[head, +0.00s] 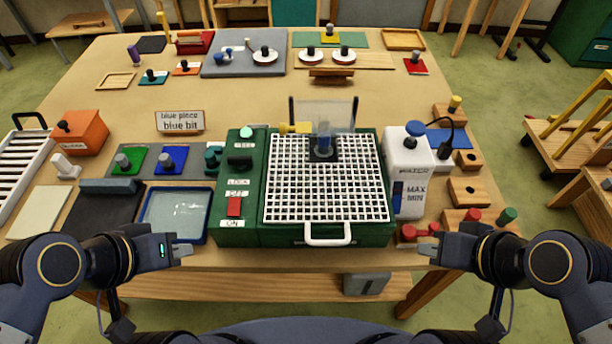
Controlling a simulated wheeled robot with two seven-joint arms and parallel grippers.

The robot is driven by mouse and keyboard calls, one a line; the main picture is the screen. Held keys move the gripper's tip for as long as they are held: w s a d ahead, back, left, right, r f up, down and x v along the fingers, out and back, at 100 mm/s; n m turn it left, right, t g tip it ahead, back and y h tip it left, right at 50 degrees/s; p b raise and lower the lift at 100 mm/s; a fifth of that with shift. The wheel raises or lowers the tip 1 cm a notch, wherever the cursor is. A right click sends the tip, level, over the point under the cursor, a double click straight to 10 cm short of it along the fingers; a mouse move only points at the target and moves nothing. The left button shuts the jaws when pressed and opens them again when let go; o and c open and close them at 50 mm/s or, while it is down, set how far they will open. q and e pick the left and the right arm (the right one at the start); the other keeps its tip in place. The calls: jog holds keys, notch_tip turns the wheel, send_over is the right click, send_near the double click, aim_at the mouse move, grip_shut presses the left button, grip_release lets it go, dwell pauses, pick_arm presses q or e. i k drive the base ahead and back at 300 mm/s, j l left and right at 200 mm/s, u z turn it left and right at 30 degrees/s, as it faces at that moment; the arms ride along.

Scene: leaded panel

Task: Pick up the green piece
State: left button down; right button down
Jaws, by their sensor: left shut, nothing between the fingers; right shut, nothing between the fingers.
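The green piece (128,169) is a flat green shape with a grey knob on top. It lies on a dark mat (147,173) at the left of the table, beside a blue piece (172,161) with a similar knob. My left gripper (188,251) is shut and empty at the table's front edge, in front of the blue-rimmed tray and to the lower right of the green piece. My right gripper (425,248) is shut and empty at the front edge, right of the green machine. Neither gripper touches a piece.
The green machine (240,190) with a white grid top fills the middle. A blue-rimmed tray (209,217) and a dark pad (95,213) lie before the mat. A sign (180,121) reading "blue piece blue bit" stands behind it. An orange box (88,132) stands left.

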aim_at(130, 161)
jog(key=i+j, duration=0.1)
jog(key=j, duration=0.65)
jog(key=j+z, duration=0.1)
jog(key=j, duration=0.65)
jog(key=i, duration=0.05)
